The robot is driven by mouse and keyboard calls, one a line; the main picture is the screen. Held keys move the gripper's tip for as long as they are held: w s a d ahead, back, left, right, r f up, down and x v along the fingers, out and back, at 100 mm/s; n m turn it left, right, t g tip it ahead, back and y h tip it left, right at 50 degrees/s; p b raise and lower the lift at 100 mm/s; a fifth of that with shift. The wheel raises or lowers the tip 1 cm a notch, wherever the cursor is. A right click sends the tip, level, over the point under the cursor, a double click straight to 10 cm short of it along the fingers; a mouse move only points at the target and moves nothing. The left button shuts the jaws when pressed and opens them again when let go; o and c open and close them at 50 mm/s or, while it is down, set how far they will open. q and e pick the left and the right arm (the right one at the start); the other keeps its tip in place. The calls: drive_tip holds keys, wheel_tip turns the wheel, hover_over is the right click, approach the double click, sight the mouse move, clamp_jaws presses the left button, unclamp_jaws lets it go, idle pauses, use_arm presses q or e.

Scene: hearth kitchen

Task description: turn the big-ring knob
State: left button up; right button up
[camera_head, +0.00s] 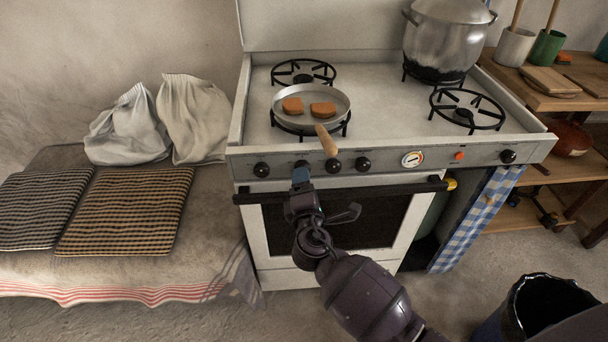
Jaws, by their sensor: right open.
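The stove's front panel (385,164) carries several black knobs. They include the far-left knob (261,169), two knobs right of the gripper (333,165) (362,164), and one at the far right (508,157). I cannot tell from markings which one is the big-ring knob. My left gripper is not in view.
A pan (336,101) with two brown pieces sits on the front-left burner, its wooden handle (326,140) jutting over the panel near my gripper. A large pot (440,42) stands on the back-right burner. The oven door's black handle bar (400,187) runs below the knobs.

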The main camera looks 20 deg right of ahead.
drive_tip(key=v, duration=0.6)
drive_tip(key=shift+s, duration=0.15)
idle(0.3)
